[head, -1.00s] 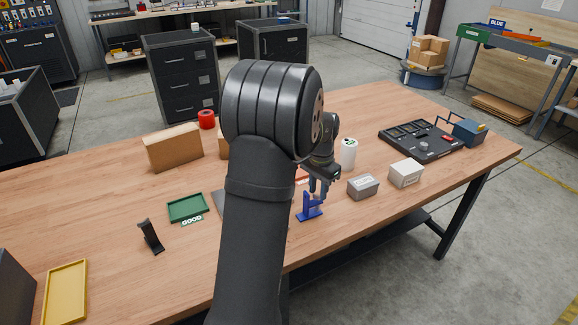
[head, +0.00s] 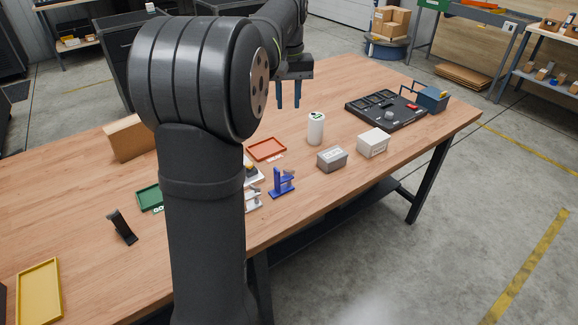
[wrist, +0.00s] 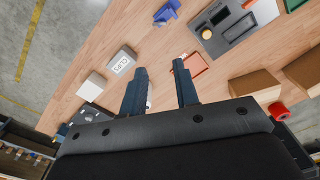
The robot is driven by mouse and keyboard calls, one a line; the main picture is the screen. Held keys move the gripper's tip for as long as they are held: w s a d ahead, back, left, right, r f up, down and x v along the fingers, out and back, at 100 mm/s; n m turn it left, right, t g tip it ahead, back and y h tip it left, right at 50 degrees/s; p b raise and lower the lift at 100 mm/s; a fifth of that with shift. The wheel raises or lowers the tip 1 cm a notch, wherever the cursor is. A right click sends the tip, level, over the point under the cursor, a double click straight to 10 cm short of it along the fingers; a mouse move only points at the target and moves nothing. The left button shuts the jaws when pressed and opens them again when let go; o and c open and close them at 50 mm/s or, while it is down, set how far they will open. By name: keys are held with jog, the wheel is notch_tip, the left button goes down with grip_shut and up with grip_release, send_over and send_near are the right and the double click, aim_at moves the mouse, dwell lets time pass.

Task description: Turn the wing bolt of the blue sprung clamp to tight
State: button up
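The blue sprung clamp (head: 281,182) stands upright on the table near its front edge, right of my arm's thick link. Its wing bolt is too small to make out, so I cannot tell how it is turned. The clamp also shows at the top of the wrist view (wrist: 167,12), beyond the fingertips. My gripper (head: 288,105) is raised above the table, behind and clear of the clamp. Its two fingers point down and stand apart with nothing held between them; the wrist view shows the same gap (wrist: 160,68).
A pale clamp (head: 253,199) stands just left of the blue one, partly behind my arm. An orange tray (head: 267,149), white canister (head: 316,130), grey box (head: 332,159) and white box (head: 373,142) stand nearby. A black organiser tray (head: 385,112) lies farther right.

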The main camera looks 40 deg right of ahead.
aim_at(289, 170)
notch_tip(289, 170, down, 22)
jog(key=n, duration=1.6)
jog(key=shift+d+f, duration=0.15)
jog(key=shift+f, duration=0.1)
grip_shut()
